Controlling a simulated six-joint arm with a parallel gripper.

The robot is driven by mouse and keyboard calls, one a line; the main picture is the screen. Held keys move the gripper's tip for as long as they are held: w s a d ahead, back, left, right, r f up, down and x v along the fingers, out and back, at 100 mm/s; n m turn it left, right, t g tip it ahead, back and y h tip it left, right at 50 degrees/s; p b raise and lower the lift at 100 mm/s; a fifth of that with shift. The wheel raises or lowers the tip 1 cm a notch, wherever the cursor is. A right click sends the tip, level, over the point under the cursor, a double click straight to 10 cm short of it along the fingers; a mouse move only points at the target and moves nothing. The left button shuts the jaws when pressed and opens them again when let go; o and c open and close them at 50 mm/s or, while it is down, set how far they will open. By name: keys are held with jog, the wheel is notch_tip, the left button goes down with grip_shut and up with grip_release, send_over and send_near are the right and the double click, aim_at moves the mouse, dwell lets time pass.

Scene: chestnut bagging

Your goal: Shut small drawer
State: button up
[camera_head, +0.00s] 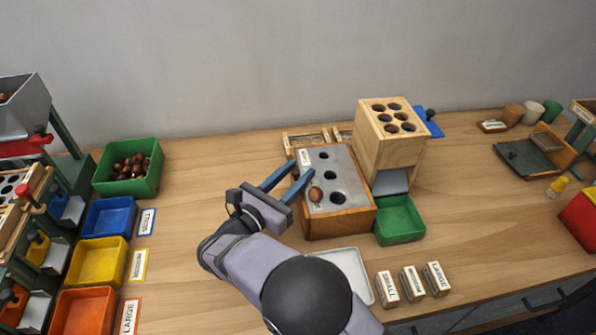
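My gripper (299,172) is open, with two blue fingers apart. It is at the left edge of a wooden box (345,222) with a grey metal top. The top has three round holes of different sizes, and a brown chestnut (316,194) is on it near a label. A small dark blue piece (296,174) shows between or beside the fingertips; I cannot tell whether they touch it. No drawer is clearly marked small. A blue part (60,205) on the left sorter is beside the blue tray (108,218) labelled SMALL. The box's left side is partly hidden by my gripper.
A green bin (128,168) of chestnuts and yellow (98,262) and orange (85,312) trays are at left. A wooden block (392,140) with holes and a green tray (400,220) are right of the box. A white tray (350,270) and labelled blocks (412,282) are in front.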

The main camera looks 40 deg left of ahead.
jog(key=s, duration=0.6)
jog(key=shift+s, duration=0.2)
